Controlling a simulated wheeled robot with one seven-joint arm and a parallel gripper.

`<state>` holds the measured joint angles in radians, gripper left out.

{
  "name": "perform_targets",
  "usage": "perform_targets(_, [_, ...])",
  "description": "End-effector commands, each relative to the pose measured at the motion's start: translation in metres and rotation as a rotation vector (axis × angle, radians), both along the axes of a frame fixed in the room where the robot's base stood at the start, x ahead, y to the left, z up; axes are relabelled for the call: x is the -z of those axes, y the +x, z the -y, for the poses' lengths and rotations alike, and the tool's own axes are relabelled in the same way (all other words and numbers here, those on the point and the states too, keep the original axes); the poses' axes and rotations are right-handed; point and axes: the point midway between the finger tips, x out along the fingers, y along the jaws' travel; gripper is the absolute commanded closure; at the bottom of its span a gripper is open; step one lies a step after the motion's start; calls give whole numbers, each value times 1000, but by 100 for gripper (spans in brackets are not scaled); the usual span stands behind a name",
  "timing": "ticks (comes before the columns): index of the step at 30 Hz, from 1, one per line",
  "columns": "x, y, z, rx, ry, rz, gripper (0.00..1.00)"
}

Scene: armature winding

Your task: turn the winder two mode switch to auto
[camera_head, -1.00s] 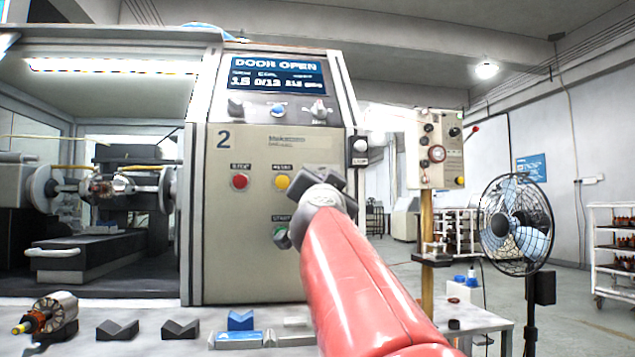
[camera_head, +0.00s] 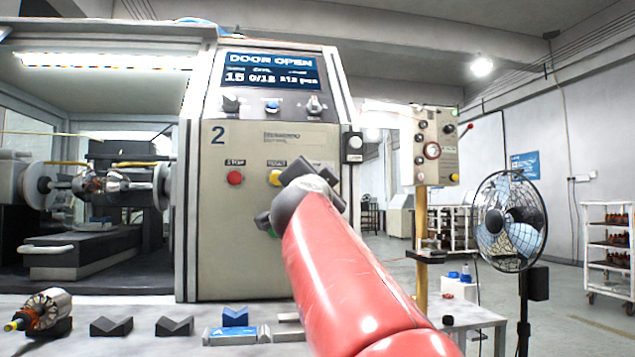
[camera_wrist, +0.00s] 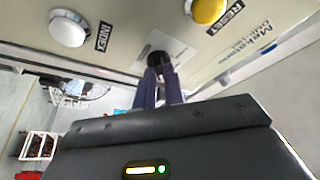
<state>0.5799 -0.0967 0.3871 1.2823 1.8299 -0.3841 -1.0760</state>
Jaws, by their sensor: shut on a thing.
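Winder two (camera_head: 228,265) is the beige machine with a "2" on its front panel. Its mode switch (camera_wrist: 157,58) is a small black knob on a pale label plate (camera_wrist: 166,47) in the wrist view. My gripper (camera_wrist: 160,76) has its two dark fingers closed around this knob. The fingers hide part of it, and I cannot tell which way it points or read its label. In the head view my red arm and the dark gripper body cover the switch. The display (camera_head: 270,72) reads "DOOR OPEN".
A red stop button (camera_head: 235,177), a yellow reset button (camera_wrist: 208,10) and a white index button (camera_wrist: 68,28) lie close around. V-blocks (camera_head: 111,326) and an armature (camera_head: 42,311) lie on the bench below. A fan (camera_head: 511,220) stands right.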

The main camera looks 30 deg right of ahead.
Motion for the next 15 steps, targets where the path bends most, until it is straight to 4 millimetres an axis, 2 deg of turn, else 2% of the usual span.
perform_targets(1, [0,0,0,0,2,1,87])
perform_targets(6, [0,0,0,0,1,0,67])
perform_targets(15, [0,-3,-2,0,-1,1,67])
